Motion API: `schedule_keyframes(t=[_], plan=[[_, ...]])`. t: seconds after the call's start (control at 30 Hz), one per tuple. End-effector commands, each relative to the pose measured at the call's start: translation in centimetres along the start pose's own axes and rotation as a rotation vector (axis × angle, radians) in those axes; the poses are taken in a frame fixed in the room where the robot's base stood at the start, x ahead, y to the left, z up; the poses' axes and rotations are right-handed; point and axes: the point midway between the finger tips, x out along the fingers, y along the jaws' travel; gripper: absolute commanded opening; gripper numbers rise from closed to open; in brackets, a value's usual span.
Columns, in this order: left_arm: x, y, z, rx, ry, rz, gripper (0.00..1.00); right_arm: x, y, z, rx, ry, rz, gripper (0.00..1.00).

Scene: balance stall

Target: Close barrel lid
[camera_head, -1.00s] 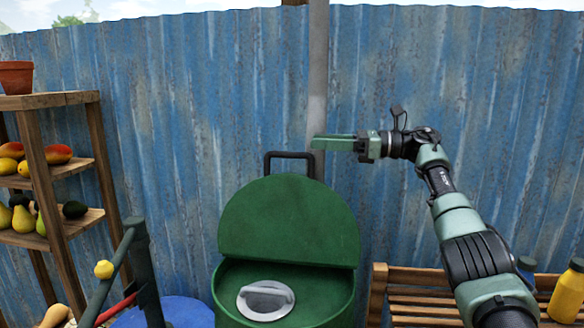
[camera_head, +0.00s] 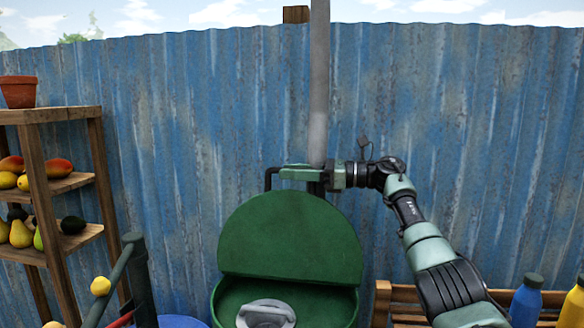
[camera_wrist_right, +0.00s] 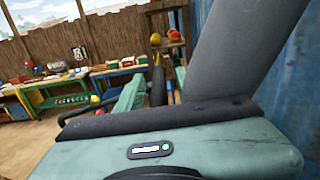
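The green barrel (camera_head: 285,310) stands low in the middle of the head view, cut off by the bottom edge. Its green lid (camera_head: 290,235) stands raised and tilted back, so the barrel is open. A black handle (camera_head: 270,177) shows behind the lid's top edge. My right gripper (camera_head: 298,173) is level with the handle, just above and behind the lid, and covers much of the handle's top bar. In the right wrist view my gripper's fingers (camera_wrist_right: 152,92) look apart, with something dark between them; contact is unclear. My left gripper is not in view.
A grey metal disc (camera_head: 266,314) sits inside the barrel mouth. A blue corrugated wall (camera_head: 440,150) with a grey post (camera_head: 319,80) rises close behind. A wooden fruit shelf (camera_head: 50,170) stands left. A wooden bench (camera_head: 384,300) and bottles (camera_head: 526,298) are at the right.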

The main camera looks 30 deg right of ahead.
Motion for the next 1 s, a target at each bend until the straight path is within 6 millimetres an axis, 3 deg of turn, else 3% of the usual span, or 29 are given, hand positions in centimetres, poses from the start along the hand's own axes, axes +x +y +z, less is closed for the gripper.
schedule_keyframes(t=[0.3, 0.43, 1.0], plan=[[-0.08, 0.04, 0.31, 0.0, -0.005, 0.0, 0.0, 0.32, -0.01, -0.05, 0.0, 0.0, -0.001, 0.34], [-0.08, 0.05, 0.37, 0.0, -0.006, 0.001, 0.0, 0.3, -0.01, -0.04, 0.0, 0.0, -0.001, 0.0], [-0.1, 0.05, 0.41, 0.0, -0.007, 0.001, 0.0, 0.27, 0.0, 0.04, -0.002, -0.001, -0.001, 0.0]])
